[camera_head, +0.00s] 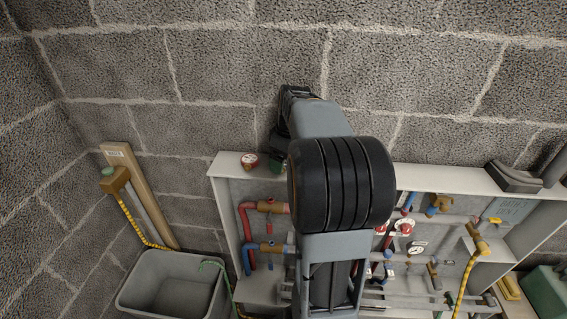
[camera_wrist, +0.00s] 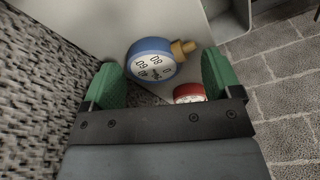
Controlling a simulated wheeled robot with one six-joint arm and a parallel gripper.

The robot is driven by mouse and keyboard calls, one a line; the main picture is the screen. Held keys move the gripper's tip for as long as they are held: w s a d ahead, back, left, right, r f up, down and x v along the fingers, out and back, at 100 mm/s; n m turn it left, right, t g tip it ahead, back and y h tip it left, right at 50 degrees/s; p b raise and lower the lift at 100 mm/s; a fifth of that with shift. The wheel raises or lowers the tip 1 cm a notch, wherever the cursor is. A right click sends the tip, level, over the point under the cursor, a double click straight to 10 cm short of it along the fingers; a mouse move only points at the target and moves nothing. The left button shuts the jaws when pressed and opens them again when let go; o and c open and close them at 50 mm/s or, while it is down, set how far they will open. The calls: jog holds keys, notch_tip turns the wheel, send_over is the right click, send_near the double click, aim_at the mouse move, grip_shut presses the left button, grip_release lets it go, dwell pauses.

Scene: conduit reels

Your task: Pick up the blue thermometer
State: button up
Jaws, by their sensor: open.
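The blue thermometer (camera_wrist: 150,62) has a round white dial and a brass stem pointing right. In the wrist view it lies between the two green fingers of my gripper (camera_wrist: 160,72). I cannot tell whether either finger touches it. My gripper is open. In the head view my arm hides the thermometer, and my gripper shows only partly above the left end of the white cabinet top (camera_head: 232,163).
A block wall (camera_head: 210,75) stands behind. A grey bin (camera_head: 150,264) and a wooden plank (camera_head: 138,190) stand at left. Pipes and valves fill the cabinet.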

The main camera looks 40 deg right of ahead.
jog(key=shift+f, duration=0.45)
jog(key=shift+c, duration=0.4)
jog(key=c, duration=0.6)
jog(key=shift+o, duration=0.2)
